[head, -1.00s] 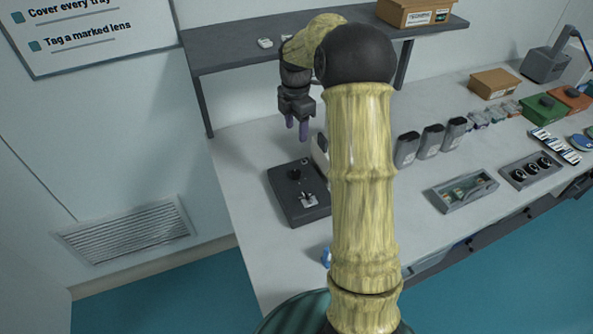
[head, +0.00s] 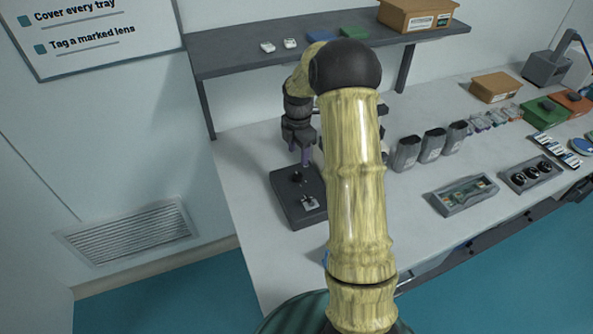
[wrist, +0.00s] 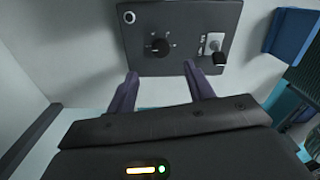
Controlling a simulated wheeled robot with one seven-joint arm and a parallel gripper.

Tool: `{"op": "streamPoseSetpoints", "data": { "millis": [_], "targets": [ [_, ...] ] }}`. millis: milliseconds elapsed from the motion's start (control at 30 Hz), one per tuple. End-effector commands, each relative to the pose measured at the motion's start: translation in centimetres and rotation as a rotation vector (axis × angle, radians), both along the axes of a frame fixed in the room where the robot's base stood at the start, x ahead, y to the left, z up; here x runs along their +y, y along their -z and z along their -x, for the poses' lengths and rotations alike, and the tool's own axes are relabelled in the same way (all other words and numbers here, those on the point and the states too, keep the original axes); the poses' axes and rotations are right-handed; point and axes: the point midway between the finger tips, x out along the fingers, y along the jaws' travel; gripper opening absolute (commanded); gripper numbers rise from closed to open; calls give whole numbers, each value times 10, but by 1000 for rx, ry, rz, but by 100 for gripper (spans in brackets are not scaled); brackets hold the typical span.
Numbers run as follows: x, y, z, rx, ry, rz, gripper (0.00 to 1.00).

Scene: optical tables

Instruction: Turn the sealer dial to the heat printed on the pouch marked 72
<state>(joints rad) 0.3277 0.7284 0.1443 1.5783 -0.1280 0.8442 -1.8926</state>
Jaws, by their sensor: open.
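The dark sealer box (head: 288,209) lies on the white bench at the left, partly behind my arm. In the wrist view its panel (wrist: 180,22) shows a round black dial (wrist: 158,47) with small marks around it, too small to read. A metal switch with a black knob (wrist: 216,50) is to its right, and a round light fitting (wrist: 129,17) is at its upper left. My gripper (head: 300,160) points down just above the box. In the wrist view its purple fingers (wrist: 160,82) are apart and empty, with the dial ahead between them. I cannot make out a pouch marked 72.
A grey shelf (head: 225,58) with small items and a cardboard box (head: 418,17) runs above the bench. Several grey bins (head: 433,145), a grey tray (head: 464,196) and a tray with round black items (head: 531,173) stand to the right.

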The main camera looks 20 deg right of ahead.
Motion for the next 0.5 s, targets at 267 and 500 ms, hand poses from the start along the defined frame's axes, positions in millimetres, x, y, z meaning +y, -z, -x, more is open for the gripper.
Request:
{"op": "streamPoseSetpoints", "data": {
  "millis": [267,500],
  "targets": [
    [4,49,0,4,-6,-1,52],
    [5,84,0,2,-7,-2,52]
  ]
}}
